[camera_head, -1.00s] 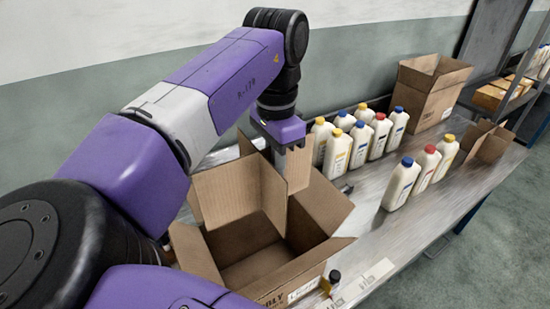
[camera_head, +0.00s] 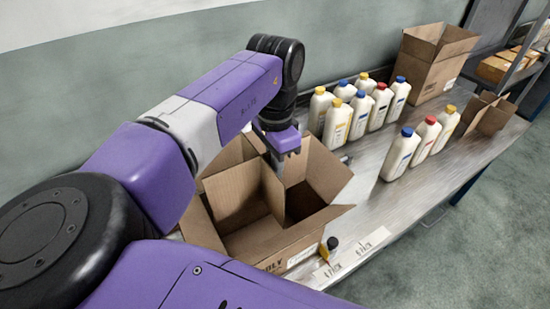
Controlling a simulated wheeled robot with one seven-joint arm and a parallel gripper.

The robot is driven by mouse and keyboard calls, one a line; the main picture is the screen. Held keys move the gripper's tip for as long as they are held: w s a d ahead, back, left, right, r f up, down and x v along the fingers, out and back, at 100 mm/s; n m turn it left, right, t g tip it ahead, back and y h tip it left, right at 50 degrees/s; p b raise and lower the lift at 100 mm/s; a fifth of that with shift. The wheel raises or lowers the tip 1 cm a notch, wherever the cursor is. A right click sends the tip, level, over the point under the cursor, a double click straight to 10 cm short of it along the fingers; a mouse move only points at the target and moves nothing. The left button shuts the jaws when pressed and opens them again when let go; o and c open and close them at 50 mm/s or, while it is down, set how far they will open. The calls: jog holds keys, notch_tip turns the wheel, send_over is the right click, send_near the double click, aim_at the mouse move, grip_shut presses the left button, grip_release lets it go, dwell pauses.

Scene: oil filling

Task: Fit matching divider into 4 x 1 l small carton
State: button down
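An open brown cardboard carton (camera_head: 272,238) stands on the near part of the table with its flaps spread outward. My gripper (camera_head: 279,158) is at the carton's far side, pointing down among the raised flaps. Its fingertips are mostly hidden there, so I cannot tell whether it is open, shut or holding cardboard. A crossed cardboard piece that looks like a divider (camera_head: 488,114) stands upright on the table at the right, apart from my gripper. Another open carton (camera_head: 432,68) stands at the back right. I cannot tell which carton is the small one.
Several white bottles (camera_head: 360,106) with yellow, blue and red caps stand mid-table. More bottles (camera_head: 427,140) stand nearer the right edge. A small dark-capped bottle (camera_head: 332,243) and labels (camera_head: 352,254) are at the front edge. Bare table (camera_head: 367,185) shows right of the near carton.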

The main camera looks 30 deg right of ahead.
jog(key=shift+f, duration=3.9)
jog(key=shift+f+b, duration=4.7)
jog(key=shift+f, duration=3.85)
jog(key=c, duration=1.6)
grip_release()
jog(key=shift+o, duration=0.2)
